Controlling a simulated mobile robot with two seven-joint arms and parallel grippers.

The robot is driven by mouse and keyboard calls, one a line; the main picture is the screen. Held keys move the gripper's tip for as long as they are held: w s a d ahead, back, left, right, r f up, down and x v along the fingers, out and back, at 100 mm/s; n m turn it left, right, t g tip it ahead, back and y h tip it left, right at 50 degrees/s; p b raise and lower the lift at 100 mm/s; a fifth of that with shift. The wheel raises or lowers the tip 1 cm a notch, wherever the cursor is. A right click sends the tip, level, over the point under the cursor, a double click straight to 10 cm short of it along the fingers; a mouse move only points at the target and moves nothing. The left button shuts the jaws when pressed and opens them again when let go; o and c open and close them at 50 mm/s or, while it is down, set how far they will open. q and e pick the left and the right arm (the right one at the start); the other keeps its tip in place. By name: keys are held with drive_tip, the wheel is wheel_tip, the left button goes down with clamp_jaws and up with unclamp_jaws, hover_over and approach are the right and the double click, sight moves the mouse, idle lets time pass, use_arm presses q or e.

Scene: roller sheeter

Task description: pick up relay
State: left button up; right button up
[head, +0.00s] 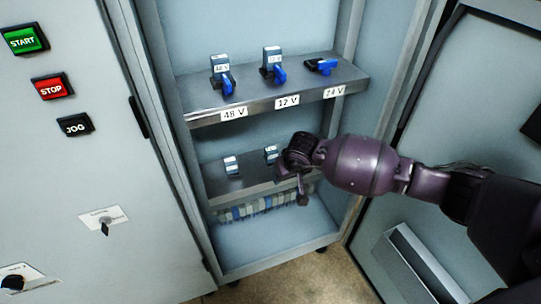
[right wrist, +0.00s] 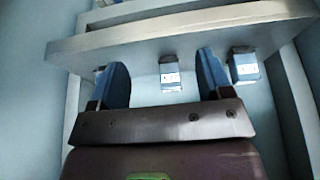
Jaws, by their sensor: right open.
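Small grey-blue relays with white labels stand in an open cabinet. On the lower shelf, one relay (head: 231,166) is at the left and another relay (head: 271,154) is just left of my right gripper (head: 291,184). In the right wrist view my right gripper (right wrist: 160,68) is open and empty, its two blue fingers spread. One relay (right wrist: 170,72) appears in the gap between the fingers, and a second relay (right wrist: 243,67) is right of the right finger. Whether the fingers flank the first relay or are short of it, I cannot tell. My left gripper is not in view.
The upper shelf (head: 258,97), labelled 48 V, 12 V and 24 V, lies above my right gripper and carries two relays with blue levers and a blue piece at 24 V. Terminals line the cabinet below. The open door (head: 420,240) is at right, the button panel (head: 75,180) at left.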

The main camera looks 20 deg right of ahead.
sight(273, 152)
drive_tip(key=w+b, duration=0.1)
drive_tip(key=w, duration=0.2)
drive_tip(key=w+b, duration=0.2)
drive_tip(key=w, duration=0.1)
drive_tip(key=w+b, duration=0.1)
drive_tip(key=w, duration=0.3)
drive_tip(key=shift+a+f, duration=0.25)
drive_tip(key=shift+f, duration=0.15)
drive_tip(key=shift+w+r+b, duration=0.25)
drive_tip(key=shift+w+b, duration=0.1)
drive_tip(key=shift+w, duration=0.35)
drive_tip(key=shift+b+x, duration=0.75)
drive_tip(key=shift+x, duration=0.4)
drive_tip(key=b+x, duration=0.1)
drive_tip(key=x, duration=0.1)
drive_tip(key=shift+w+f, duration=0.3)
drive_tip(key=shift+w, duration=0.2)
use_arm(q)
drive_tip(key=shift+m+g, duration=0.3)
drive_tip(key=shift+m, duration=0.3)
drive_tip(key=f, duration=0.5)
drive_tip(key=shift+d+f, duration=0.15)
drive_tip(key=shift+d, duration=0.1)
use_arm(e)
drive_tip(key=c, duration=1)
